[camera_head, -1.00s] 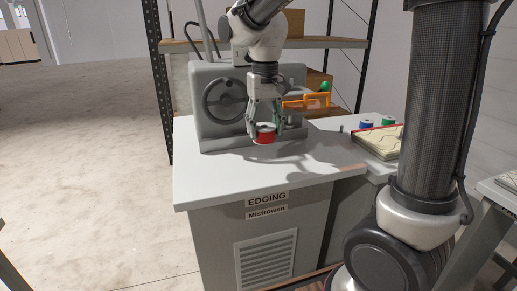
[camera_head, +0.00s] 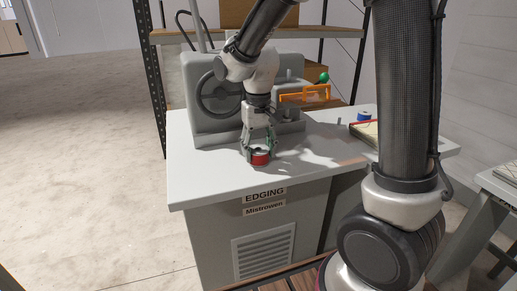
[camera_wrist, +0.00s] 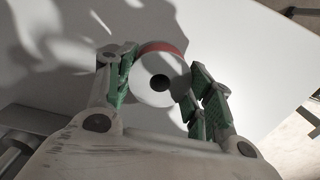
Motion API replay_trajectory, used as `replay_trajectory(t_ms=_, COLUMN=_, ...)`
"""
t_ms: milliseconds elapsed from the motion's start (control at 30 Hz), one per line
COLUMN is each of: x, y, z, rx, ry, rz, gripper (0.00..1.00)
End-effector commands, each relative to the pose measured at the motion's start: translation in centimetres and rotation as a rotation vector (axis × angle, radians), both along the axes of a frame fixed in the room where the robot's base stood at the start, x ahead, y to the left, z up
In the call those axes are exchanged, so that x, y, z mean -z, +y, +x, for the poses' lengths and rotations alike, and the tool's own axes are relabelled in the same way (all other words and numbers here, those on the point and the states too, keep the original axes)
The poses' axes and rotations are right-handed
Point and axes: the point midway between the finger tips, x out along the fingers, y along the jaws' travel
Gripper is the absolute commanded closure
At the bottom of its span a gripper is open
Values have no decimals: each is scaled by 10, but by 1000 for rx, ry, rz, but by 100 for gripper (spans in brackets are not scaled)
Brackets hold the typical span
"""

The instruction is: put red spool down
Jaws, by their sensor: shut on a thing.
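The red spool (camera_head: 260,159) has a red body and a pale round top with a dark centre hole. It is upright at the front part of the edging table's white top (camera_head: 215,173). My gripper (camera_head: 259,152) points down with its green-padded fingers shut on the spool from both sides. In the wrist view the spool's pale top (camera_wrist: 158,80) and red edge show between my gripper's fingers (camera_wrist: 160,88). The spool's base looks at or very near the table top; I cannot tell whether it touches.
A grey edging machine (camera_head: 205,110) with a round wheel stands behind my gripper. An orange frame (camera_head: 305,93) and a green ball (camera_head: 323,77) are to its right. A blue spool (camera_head: 364,115) stands at the back right. The table top left and right of the red spool is clear.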

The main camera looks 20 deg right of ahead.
Motion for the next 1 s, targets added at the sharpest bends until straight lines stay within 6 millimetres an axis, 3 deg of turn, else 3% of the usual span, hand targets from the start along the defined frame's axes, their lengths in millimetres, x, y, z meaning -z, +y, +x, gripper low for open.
replay_trajectory(t_ms=233, x=2, y=0, z=0, rx=0, ry=1, rz=0, gripper=76)
replay_trajectory(t_ms=267, x=3, y=0, z=0, rx=0, ry=1, rz=0, gripper=46)
replay_trajectory(t_ms=367, x=2, y=0, z=0, rx=0, ry=0, rz=0, gripper=28)
replay_trajectory(t_ms=767, x=-2, y=0, z=0, rx=0, ry=-2, rz=1, gripper=26)
replay_trajectory(t_ms=867, x=-14, y=0, z=1, rx=0, ry=-3, rz=1, gripper=26)
replay_trajectory(t_ms=1000, x=-45, y=0, z=1, rx=0, ry=-6, rz=2, gripper=26)
